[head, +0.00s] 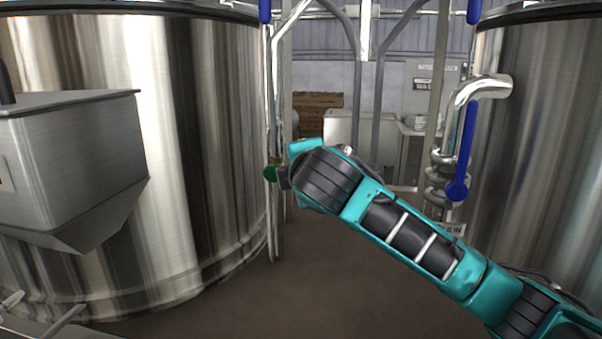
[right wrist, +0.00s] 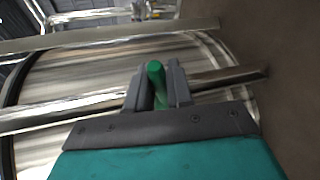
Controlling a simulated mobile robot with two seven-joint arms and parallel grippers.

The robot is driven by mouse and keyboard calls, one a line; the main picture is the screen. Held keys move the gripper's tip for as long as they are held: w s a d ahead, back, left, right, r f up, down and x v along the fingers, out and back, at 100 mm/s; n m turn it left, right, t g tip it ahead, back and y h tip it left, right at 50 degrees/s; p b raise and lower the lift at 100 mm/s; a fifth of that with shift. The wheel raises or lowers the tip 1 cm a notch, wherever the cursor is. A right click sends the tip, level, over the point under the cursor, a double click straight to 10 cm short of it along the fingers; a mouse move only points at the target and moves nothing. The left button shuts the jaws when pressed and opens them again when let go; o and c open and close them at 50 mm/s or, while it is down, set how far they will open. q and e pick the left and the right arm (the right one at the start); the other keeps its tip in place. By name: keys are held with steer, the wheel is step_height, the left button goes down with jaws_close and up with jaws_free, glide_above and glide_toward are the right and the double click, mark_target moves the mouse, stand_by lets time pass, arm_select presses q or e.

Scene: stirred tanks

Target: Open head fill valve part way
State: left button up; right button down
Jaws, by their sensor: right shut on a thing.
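A green valve handle (right wrist: 156,84) stands between the two grey fingers of my right gripper (right wrist: 161,88) in the right wrist view, and the fingers are shut on it. In the head view a small piece of the green handle (head: 270,173) shows at the tip of my right gripper (head: 283,177), beside a steel pipe near the left tank. My teal right arm hides most of the grip there. The valve body and how far it is turned cannot be made out. My left gripper is not in view.
A large steel tank (head: 200,130) with a hopper box (head: 70,150) stands left, another tank (head: 550,150) right. A long blue handle (head: 465,145) hangs on the right pipework. Pallets (head: 316,108) stand behind. Brown floor (head: 270,300) between the tanks is clear.

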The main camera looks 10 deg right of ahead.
steer(key=shift+w+a+r+n+g+h, duration=0.1)
steer(key=shift+a+r+n+g+h, duration=0.1)
steer(key=shift+r+n+g+h, duration=0.55)
steer(key=shift+f+n+t, duration=0.1)
steer(key=shift+n+t, duration=0.15)
steer(key=c, duration=1.1)
jaws_free()
steer(key=v, duration=1.3)
steer(key=shift+d, duration=0.15)
